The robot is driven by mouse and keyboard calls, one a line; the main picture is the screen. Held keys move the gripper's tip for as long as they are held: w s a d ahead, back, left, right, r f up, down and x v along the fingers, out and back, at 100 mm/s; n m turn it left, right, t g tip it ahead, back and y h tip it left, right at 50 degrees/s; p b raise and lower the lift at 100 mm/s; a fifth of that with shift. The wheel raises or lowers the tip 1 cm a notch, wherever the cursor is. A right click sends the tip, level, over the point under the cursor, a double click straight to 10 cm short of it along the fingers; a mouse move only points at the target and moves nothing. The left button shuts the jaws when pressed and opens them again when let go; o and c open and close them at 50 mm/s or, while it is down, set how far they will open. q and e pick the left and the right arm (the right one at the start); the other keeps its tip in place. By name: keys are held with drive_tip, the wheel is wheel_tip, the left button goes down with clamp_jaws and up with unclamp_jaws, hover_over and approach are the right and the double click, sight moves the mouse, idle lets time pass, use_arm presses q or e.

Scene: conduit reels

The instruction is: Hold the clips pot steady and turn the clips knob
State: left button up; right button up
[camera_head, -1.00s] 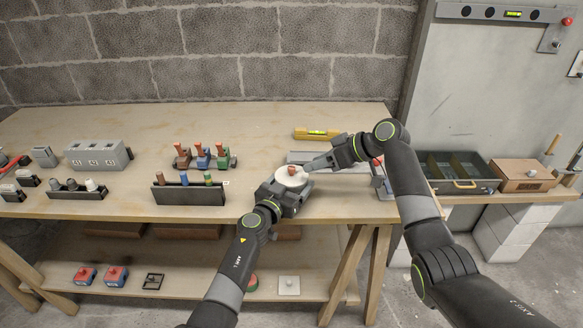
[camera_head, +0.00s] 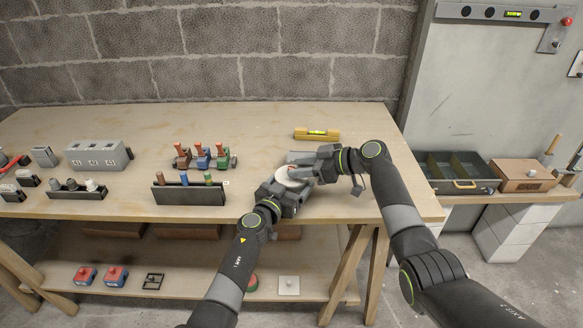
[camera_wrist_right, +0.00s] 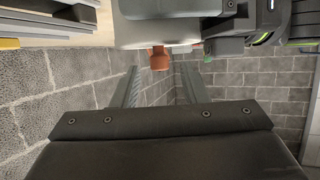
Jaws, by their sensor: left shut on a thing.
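The clips pot is a round white pot (camera_head: 284,180) near the front edge of the bench in the head view. My left gripper (camera_head: 284,190) is shut on it from the front. The orange clips knob (camera_wrist_right: 158,58) shows in the right wrist view, below the pale pot body (camera_wrist_right: 150,32). My right gripper (camera_wrist_right: 158,72) is open, with the knob between its fingertips and a gap visible on each side. In the head view my right gripper (camera_head: 308,172) comes to the pot from the right and hides most of the knob.
A yellow level (camera_head: 316,134) lies behind the pot. A black rack with coloured pegs (camera_head: 188,194) and several small coloured figures (camera_head: 203,158) stand to the left. A compartment tray (camera_head: 456,172) and a wooden box (camera_head: 522,175) sit to the right. The bench between pot and wall is mostly clear.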

sight(291, 167)
drive_tip(key=shift+x, duration=1.55)
clamp_jaws()
